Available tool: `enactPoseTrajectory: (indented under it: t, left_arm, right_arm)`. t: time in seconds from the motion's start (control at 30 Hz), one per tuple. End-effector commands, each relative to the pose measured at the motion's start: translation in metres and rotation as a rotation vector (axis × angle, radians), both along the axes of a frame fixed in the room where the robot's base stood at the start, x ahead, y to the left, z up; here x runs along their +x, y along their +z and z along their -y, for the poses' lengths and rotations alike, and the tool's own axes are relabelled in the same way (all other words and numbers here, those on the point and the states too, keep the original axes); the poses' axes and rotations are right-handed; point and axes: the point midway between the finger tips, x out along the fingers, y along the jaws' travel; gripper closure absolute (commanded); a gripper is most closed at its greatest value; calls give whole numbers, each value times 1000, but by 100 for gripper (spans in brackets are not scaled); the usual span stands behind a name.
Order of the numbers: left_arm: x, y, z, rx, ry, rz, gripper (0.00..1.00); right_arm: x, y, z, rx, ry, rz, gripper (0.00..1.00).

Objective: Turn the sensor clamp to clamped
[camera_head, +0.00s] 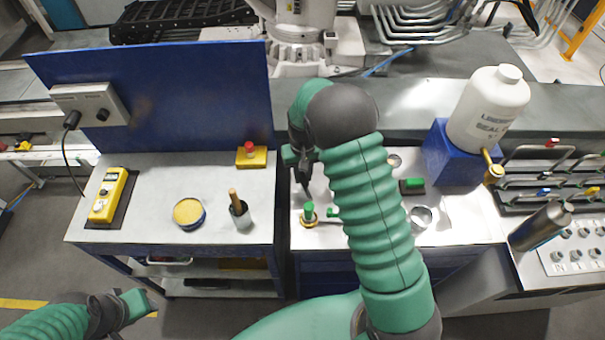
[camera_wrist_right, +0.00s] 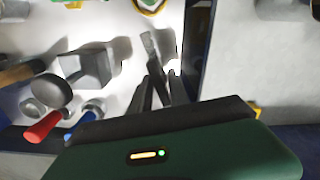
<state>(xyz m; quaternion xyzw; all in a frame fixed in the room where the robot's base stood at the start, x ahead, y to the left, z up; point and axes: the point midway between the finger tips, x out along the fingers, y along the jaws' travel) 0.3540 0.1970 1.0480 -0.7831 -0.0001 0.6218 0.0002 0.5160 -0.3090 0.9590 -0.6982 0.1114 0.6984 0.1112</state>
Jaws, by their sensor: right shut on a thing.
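My right gripper (camera_head: 306,192) points down over the right-hand bench, above and close to a green-topped fitting with a brass base (camera_head: 308,214). In the right wrist view the two dark fingers (camera_wrist_right: 155,90) are close together, shut on a small grey piece (camera_wrist_right: 150,46) at their tips. I cannot tell for certain whether this piece belongs to the sensor clamp, and no label shows. My right forearm hides part of the bench. My left gripper (camera_head: 133,306) is low at the left, in front of the left bench; its opening is unclear.
A yellow button box (camera_head: 108,195), a yellow-topped tin (camera_head: 188,213) and a cup with a wooden handle (camera_head: 241,215) stand on the left bench. A red-buttoned yellow box (camera_head: 251,156) is behind them. A white bottle (camera_head: 490,108) sits on a blue stand (camera_head: 452,155) at right.

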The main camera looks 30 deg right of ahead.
Motion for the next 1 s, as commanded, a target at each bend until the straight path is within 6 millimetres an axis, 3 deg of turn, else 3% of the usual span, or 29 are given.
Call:
enactPoseTrajectory:
  t: [0.03,0.07,0.23,0.53,0.63,0.77,1.0]
  left_arm:
    - [0,-1,0,0,0,0,64]
    - [0,-1,0,0,0,0,64]
    - [0,0,0,0,0,0,64]
    - [0,0,0,0,0,0,64]
    - [0,-2,0,0,0,0,64]
    - [0,-6,0,0,0,0,64]
    - [0,-12,0,0,0,0,64]
  right_arm:
    - [-6,-4,-2,6,0,-17,100]
    - [-6,-4,-2,6,0,-17,77]
    - [-3,-3,-1,3,0,-10,56]
    - [-1,0,-1,1,0,-4,56]
    - [0,10,0,2,0,-2,56]
    - [1,39,0,1,0,3,56]
    - [1,111,0,1,1,0,56]
